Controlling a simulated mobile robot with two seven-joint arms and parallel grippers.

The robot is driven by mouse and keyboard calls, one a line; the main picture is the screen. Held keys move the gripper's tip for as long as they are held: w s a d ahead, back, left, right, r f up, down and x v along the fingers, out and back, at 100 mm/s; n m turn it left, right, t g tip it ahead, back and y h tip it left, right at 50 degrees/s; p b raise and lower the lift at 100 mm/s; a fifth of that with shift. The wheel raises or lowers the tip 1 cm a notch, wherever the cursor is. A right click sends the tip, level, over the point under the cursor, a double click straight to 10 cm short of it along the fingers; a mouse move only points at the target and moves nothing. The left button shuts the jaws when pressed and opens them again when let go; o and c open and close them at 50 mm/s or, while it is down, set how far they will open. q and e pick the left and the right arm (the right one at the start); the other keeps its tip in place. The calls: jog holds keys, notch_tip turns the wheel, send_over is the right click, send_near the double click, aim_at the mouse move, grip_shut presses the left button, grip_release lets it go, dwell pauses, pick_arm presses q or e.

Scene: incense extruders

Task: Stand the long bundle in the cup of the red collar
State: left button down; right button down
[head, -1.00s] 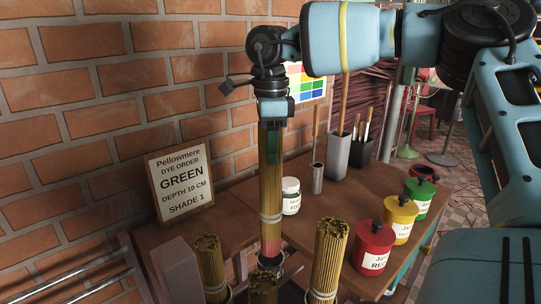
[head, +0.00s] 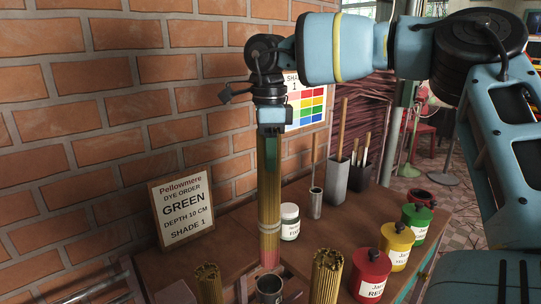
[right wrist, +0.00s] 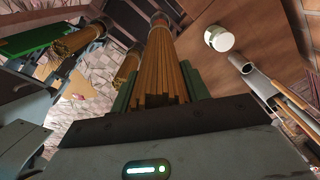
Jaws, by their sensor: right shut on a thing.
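My right gripper (head: 270,143) is shut on the long bundle (head: 269,195), a tall sheaf of yellow-brown sticks with a pale tie low down and a reddish lower end. The bundle hangs about upright over the bench. In the right wrist view the bundle (right wrist: 163,75) sits between green finger pads. A grey metal cup (head: 270,286) stands just below the bundle's lower end in the picture. The bundle looks apart from it, but I cannot tell the depth gap. No red collar colour is clear on the cup. My left gripper is not in view.
Two standing bundles flank the cup, at left (head: 207,283) and right (head: 327,272). A white jar (head: 290,222), red (head: 371,276), yellow (head: 396,246) and green (head: 416,222) jars stand to the right. A sign (head: 183,208) leans by the brick wall.

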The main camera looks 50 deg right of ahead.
jog(key=shift+r+p, duration=1.35)
jog(key=shift+r, duration=1.35)
